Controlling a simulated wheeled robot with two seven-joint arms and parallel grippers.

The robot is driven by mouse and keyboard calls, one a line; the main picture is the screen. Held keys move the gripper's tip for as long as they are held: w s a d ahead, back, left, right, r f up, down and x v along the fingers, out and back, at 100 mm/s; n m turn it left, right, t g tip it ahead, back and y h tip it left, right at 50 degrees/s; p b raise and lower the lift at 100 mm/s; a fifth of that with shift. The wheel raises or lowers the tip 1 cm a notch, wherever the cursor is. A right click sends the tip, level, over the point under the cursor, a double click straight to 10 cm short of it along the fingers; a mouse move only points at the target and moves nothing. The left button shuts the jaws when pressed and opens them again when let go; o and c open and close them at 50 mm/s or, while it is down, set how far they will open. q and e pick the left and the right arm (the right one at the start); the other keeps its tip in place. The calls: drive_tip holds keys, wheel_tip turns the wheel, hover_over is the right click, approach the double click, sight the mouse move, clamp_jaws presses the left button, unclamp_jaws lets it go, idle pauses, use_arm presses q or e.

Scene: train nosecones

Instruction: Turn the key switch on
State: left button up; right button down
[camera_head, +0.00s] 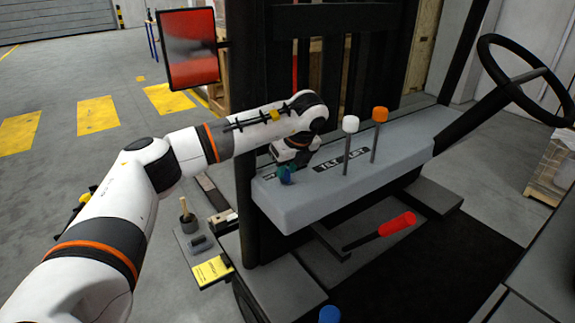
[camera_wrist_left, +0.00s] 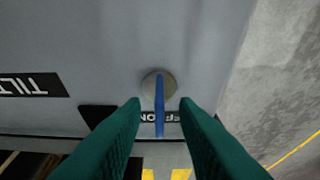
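The key switch is a round grey disc (camera_wrist_left: 152,82) with a thin blue key (camera_wrist_left: 159,112) on it, on the grey console (camera_head: 300,208). In the left wrist view the key points straight down the picture, over a partly hidden black label with "OFF" and "ON". My left gripper (camera_head: 286,176) reaches down to the console's near left end. Its two green fingertips also show in the left wrist view (camera_wrist_left: 159,104), open, one on each side of the key, with a gap to it. In the head view the gripper largely hides the switch. My right gripper is out of view.
Levers with a white knob (camera_head: 350,124) and an orange knob (camera_head: 380,114) stand on the console, right of my left gripper. A black mast post (camera_head: 242,110) is close to my left arm. A red-handled lever (camera_head: 397,224) is below, a steering wheel (camera_head: 535,78) at the right.

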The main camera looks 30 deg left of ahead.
use_arm(q)
drive_tip(key=shift+f, duration=0.15)
drive_tip(key=shift+c, duration=0.6)
clamp_jaws()
drive_tip(key=m+t+b, duration=0.1)
drive_tip(key=m+b, duration=0.1)
drive_tip(key=m, duration=0.1)
drive_tip(key=shift+a+f+b, duration=0.1)
drive_tip(key=shift+b, duration=0.2)
drive_tip(key=m+t+h+b, duration=0.1)
drive_tip(key=m, duration=0.2)
drive_tip(key=shift+s+m+b, duration=0.1)
drive_tip(key=shift+m+b, duration=0.3)
drive_tip(key=m+h, duration=0.1)
drive_tip(key=m, duration=0.2)
drive_tip(key=shift+a+m+t+h+b, duration=0.15)
drive_tip(key=shift+m+t+h+b, duration=0.15)
drive_tip(key=shift+t+h+b, duration=0.1)
drive_tip(key=shift+a+r+m+h, duration=0.1)
drive_tip(key=shift+m+h, duration=0.35)
drive_tip(key=shift+m, duration=0.7)
drive_tip(key=shift+a+r+m+h, duration=0.1)
drive_tip(key=shift+m+h, duration=0.35)
drive_tip(key=shift+m, duration=0.7)
drive_tip(key=shift+d, duration=0.1)
